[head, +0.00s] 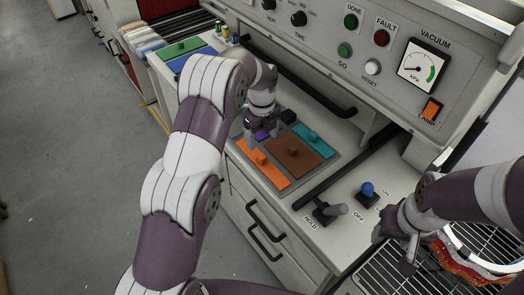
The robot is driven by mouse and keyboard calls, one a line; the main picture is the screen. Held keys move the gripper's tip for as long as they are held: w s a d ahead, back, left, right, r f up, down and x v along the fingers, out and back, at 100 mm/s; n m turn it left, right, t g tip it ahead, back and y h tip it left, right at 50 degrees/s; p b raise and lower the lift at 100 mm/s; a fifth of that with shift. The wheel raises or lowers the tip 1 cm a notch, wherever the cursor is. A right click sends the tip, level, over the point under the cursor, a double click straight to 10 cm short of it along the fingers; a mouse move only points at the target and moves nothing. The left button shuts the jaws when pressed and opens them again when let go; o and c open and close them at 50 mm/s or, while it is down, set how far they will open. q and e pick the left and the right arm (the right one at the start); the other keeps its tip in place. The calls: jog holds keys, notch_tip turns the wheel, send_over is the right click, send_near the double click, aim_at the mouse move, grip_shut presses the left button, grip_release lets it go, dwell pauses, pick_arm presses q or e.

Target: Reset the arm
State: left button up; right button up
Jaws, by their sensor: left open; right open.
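My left arm reaches in from the bottom and bends down over the counter. My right arm comes in from the right edge. Its gripper (397,257) is open, pointing down and left near the wire rack (375,280), just below the blue-knobbed ON/OFF switch (367,192). I see nothing held in either gripper.
The tray also holds brown (290,160) and teal (322,146) plates. A HOLD lever (330,209) stands on the counter. The panel behind carries buttons and a vacuum gauge (419,66). Floor at left is clear.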

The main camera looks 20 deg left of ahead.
pick_arm(q)
jog(key=shift+r, duration=1.5)
jog(key=s+a+r+n, duration=0.1)
jog(key=s+n, duration=1.1)
jog(key=s, duration=0.1)
jog(key=s+a+r+n+t, duration=0.1)
jog(key=s+r+n, duration=0.1)
jog(key=s+n, duration=1.1)
jog(key=shift+r, duration=0.25)
jog(key=shift+s+a, duration=0.1)
jog(key=shift+s, duration=0.1)
